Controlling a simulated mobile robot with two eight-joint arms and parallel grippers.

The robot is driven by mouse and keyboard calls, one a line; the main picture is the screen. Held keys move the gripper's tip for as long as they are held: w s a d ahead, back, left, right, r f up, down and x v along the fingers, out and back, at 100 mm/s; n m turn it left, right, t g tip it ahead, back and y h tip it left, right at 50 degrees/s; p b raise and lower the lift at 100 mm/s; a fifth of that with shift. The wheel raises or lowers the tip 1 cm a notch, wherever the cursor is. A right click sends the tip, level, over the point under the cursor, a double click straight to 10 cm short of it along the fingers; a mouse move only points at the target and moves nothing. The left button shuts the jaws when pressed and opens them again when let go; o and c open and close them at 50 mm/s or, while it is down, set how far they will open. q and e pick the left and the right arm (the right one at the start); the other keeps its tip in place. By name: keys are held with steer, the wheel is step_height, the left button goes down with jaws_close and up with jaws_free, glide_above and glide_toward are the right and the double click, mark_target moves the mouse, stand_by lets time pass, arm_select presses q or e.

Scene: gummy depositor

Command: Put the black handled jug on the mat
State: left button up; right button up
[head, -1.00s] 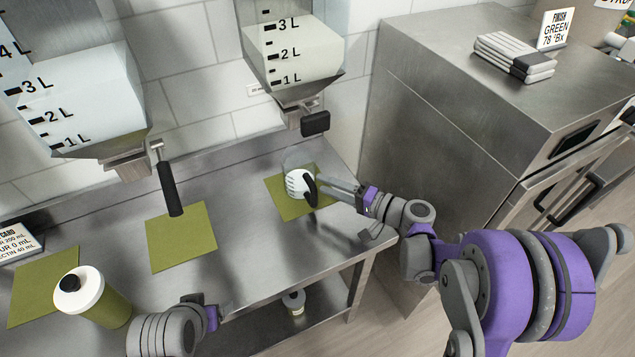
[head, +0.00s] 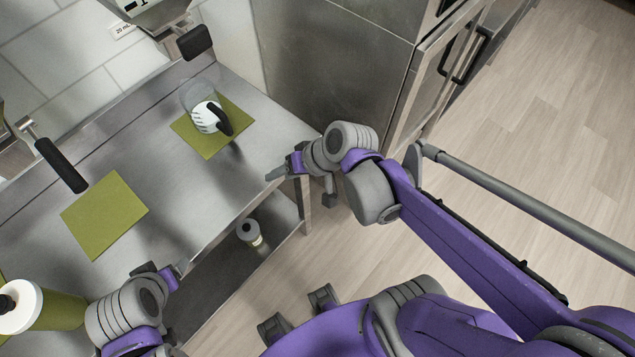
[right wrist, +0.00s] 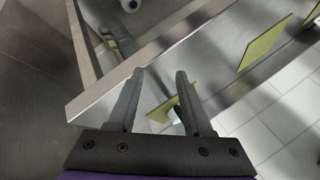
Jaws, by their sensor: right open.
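The black handled jug (head: 204,118), a clear cup with white on its side, stands upright on a green mat (head: 234,132) under the right-hand dispenser. Its black handle faces right. My right gripper (head: 272,176) is open and empty, apart from the jug to its lower right, near the table's front edge. In the right wrist view its two fingers (right wrist: 160,75) are spread, with part of a mat (right wrist: 159,112) showing between them; the jug is mostly hidden there. My left gripper (head: 182,267) is at the lower left near the table edge; its jaw opening cannot be made out.
A bare green mat (head: 104,214) lies left on the steel table (head: 180,175). A white-topped bottle (head: 22,305) stands at the lower left. A small container (head: 249,233) is on the lower shelf. Dispenser handles (head: 195,41) hang above the table. A steel cabinet (head: 335,60) stands right.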

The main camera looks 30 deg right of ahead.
steer(key=s+d+n+h, duration=0.2)
steer(key=s+d+h, duration=0.3)
steer(key=s, duration=0.2)
steer(key=shift+f+n, duration=0.35)
steer(key=shift+n, duration=0.05)
